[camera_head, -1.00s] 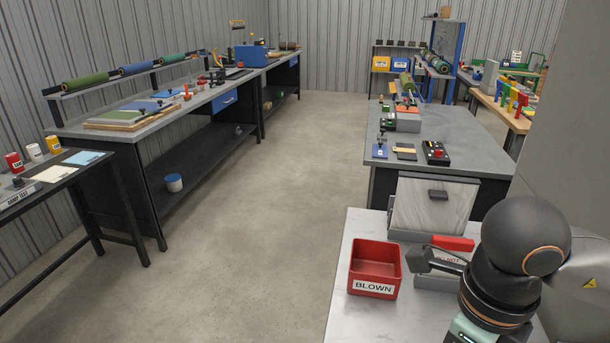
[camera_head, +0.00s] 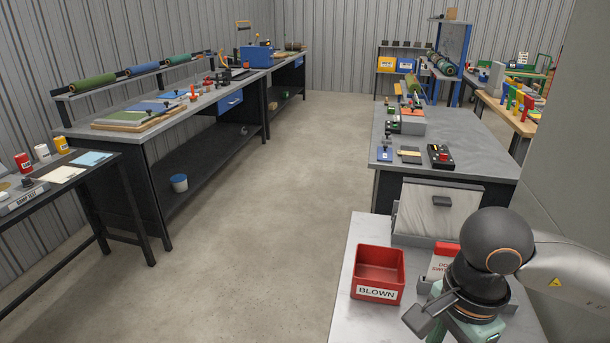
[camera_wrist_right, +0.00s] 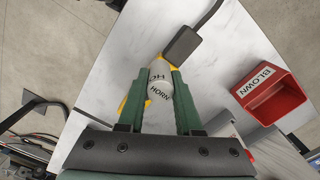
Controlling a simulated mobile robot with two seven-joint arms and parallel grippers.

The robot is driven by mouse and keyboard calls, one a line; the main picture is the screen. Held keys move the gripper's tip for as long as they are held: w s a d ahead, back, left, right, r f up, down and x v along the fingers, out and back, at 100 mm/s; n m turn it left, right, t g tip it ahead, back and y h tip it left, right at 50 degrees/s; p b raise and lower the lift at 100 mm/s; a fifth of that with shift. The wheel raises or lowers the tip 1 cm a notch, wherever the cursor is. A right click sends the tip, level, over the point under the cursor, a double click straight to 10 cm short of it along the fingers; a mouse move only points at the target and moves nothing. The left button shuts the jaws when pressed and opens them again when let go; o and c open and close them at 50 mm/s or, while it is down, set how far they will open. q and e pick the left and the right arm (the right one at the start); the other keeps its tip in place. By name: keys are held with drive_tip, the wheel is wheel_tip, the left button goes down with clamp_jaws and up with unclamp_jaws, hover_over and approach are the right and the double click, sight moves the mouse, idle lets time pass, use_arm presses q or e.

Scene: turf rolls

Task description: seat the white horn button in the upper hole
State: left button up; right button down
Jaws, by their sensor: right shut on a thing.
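The white horn button (camera_wrist_right: 159,88) shows in the right wrist view, a short white cylinder with HORN printed on it. My right gripper (camera_wrist_right: 155,76) is shut on it, with a green finger on each side. Yellow parts show close beside the button and fingertips. In the head view my right arm reaches over the near bench, and its wrist hides the button. I cannot make out the upper hole in either view. My left gripper is in neither view.
A red bin marked BLOWN (camera_head: 378,275) stands on the near pale bench (camera_head: 345,325), left of my right wrist. A red-and-white sign (camera_head: 441,263) stands close behind the wrist. A grey box with a marbled sloped face (camera_head: 440,213) is at the back. Open floor lies left.

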drive_tip(key=n, duration=0.2)
drive_tip(key=w+n, duration=0.1)
drive_tip(key=n, duration=0.2)
drive_tip(key=w+f+n, duration=0.1)
drive_tip(key=n, duration=0.1)
drive_tip(key=shift+d+f+p, duration=0.1)
drive_tip(key=shift+d+p, duration=0.15)
drive_tip(key=shift+p, duration=0.15)
drive_tip(key=n, duration=0.2)
drive_tip(key=w+f+n, duration=0.1)
drive_tip(key=n, duration=0.4)
drive_tip(key=shift+w+d+f+p, duration=0.25)
drive_tip(key=shift+w+d+p, duration=0.05)
drive_tip(key=shift+d+p, duration=0.1)
drive_tip(key=shift+s, duration=0.1)
